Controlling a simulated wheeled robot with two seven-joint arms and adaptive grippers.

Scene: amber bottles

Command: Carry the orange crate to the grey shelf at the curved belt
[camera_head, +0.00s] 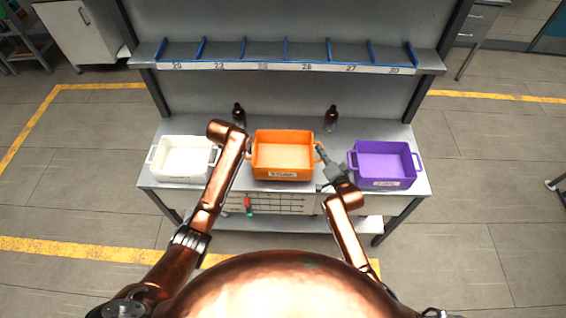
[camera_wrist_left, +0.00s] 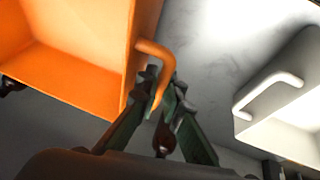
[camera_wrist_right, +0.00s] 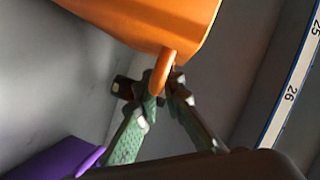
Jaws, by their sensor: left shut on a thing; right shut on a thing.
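The orange crate (camera_head: 283,174) is in the middle of the grey workbench (camera_head: 232,205) in the head view, between a white crate and a purple crate. It looks empty and level; I cannot tell whether it touches the bench top. My left gripper (camera_wrist_left: 160,90) is shut on the crate's handle (camera_wrist_left: 158,52) on its left side; in the head view my arm mostly hides it. My right gripper (camera_wrist_right: 165,82) is shut on the opposite handle (camera_wrist_right: 162,70); it also shows in the head view (camera_head: 320,149). The curved belt and its grey shelf are not identifiable here.
A white crate (camera_head: 187,172) stands close on the left and a purple crate (camera_head: 384,182) on the right. Two amber bottles (camera_head: 239,114) (camera_head: 331,116) stand behind. A numbered upper shelf (camera_head: 285,66) spans the bench. Floor is open on both sides.

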